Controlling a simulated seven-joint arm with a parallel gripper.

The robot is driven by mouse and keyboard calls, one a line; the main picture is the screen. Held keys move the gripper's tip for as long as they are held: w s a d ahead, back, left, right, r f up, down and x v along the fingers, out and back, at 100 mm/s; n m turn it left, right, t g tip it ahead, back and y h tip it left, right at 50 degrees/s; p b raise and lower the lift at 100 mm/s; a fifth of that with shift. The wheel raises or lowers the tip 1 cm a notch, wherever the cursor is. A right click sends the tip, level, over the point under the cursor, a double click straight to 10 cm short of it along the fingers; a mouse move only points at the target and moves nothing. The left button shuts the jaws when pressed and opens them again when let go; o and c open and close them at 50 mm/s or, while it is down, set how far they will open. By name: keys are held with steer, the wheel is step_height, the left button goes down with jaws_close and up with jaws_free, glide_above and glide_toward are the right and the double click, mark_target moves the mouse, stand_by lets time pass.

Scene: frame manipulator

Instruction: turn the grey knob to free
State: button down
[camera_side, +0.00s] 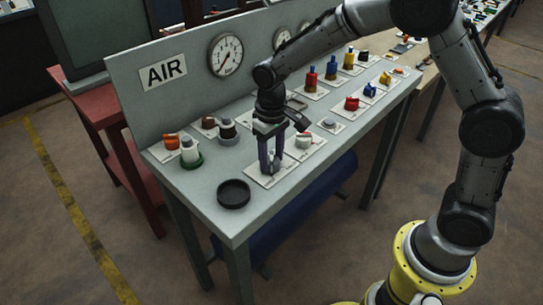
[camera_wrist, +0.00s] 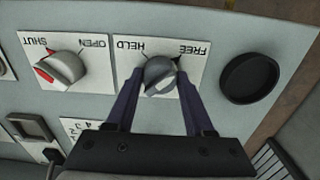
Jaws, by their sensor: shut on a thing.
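The grey knob (camera_wrist: 160,74) sits on a white plate (camera_wrist: 149,51) marked HELD and FREE, upside down in the wrist view. My gripper (camera_wrist: 160,88) has one finger on each side of the knob and is shut on it. The knob's ridge seems to slant from lower left to upper right, but which mark it points at is not clear. In the side view my gripper (camera_side: 270,170) points down at the plate (camera_side: 287,170) near the bench's front edge, and its fingers hide the knob.
A knob with a red mark (camera_wrist: 61,69) on an OPEN/SHUT plate stands beside it. A black round dish (camera_wrist: 250,78) lies on the other side. Several coloured buttons and fittings stand along the bench (camera_side: 220,178). A gauge panel (camera_side: 190,90) rises behind.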

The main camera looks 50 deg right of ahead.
mark_target(272, 156)
steer(key=shift+c, duration=1.4)
jaws_free()
step_height(272, 156, up, 14)
